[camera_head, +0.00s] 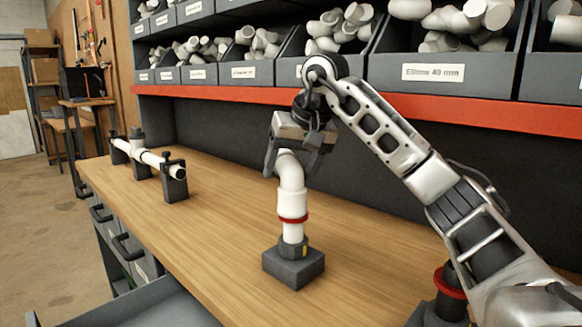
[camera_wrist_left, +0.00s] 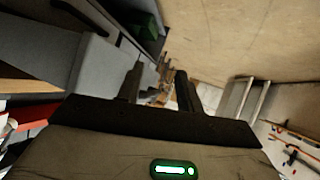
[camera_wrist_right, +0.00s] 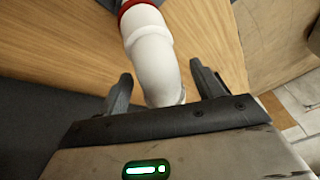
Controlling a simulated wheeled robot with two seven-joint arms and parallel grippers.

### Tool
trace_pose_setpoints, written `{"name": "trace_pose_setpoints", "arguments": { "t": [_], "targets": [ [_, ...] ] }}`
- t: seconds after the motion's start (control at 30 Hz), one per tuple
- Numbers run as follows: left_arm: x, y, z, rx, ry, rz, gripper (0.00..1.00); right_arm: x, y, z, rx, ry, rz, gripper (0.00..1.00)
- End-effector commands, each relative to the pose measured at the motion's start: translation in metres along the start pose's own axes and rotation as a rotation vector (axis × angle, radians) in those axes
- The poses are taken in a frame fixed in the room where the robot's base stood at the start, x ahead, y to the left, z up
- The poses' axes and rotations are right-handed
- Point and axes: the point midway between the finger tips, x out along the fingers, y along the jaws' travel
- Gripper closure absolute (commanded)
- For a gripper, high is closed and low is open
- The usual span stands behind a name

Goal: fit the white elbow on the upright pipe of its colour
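The white elbow (camera_head: 291,185) stands on the white upright pipe (camera_head: 292,233), its lower end meeting a red ring (camera_head: 292,219). Its bent upper end points toward my right gripper (camera_head: 290,160). In the right wrist view the elbow (camera_wrist_right: 155,62) comes between the two fingers of my right gripper (camera_wrist_right: 162,88), with a gap on each side; this gripper is open. The pipe rises from a dark square block (camera_head: 293,268) on the bench. My left gripper (camera_wrist_left: 157,85) shows only in its wrist view, fingers apart and nothing between them.
A horizontal white pipe (camera_head: 150,158) lies in dark supports at the bench's left. Bins of white fittings (camera_head: 450,75) stand above a red shelf edge (camera_head: 350,107). Another red ring (camera_head: 450,283) on a dark base is partly behind my right arm. The bench middle (camera_head: 225,215) is clear.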

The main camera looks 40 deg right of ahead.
Motion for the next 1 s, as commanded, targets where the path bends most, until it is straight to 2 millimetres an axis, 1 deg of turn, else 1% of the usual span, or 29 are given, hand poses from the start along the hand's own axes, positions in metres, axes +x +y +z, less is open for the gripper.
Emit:
{"name": "trace_pose_setpoints", "arguments": {
  "t": [0.23, 0.37, 0.47, 0.57, 0.73, 0.8, 0.9, 1.0],
  "targets": [
    [0.002, -0.001, 0.000, 0.002, 0.001, -0.001, 0.64, -0.001, 0.000, 0.000, 0.000, 0.000, 0.000, 0.34],
    [0.001, -0.001, -0.001, 0.004, -0.002, -0.002, 0.64, -0.012, -0.001, -0.001, 0.000, 0.002, -0.002, 0.34],
    [0.000, -0.001, -0.002, 0.007, -0.006, -0.004, 0.64, -0.030, -0.001, -0.001, 0.000, 0.004, -0.002, 0.34],
    [-0.001, -0.001, -0.004, 0.012, -0.008, -0.007, 0.64, -0.054, -0.001, -0.002, 0.001, 0.005, -0.002, 0.34],
    [-0.009, 0.000, -0.017, 0.025, -0.012, -0.014, 0.64, -0.101, -0.001, -0.003, 0.000, 0.006, 0.000, 0.34],
    [-0.011, -0.001, -0.019, 0.039, -0.021, -0.021, 0.64, -0.117, 0.000, -0.003, 0.001, 0.005, 0.001, 0.34],
    [-0.014, -0.002, -0.020, 0.056, -0.037, -0.029, 0.64, -0.136, 0.000, -0.003, 0.002, 0.004, 0.001, 0.34],
    [-0.016, -0.003, -0.018, 0.072, -0.054, -0.035, 0.64, -0.149, 0.000, -0.002, 0.000, 0.003, 0.001, 0.34]
  ]
}}
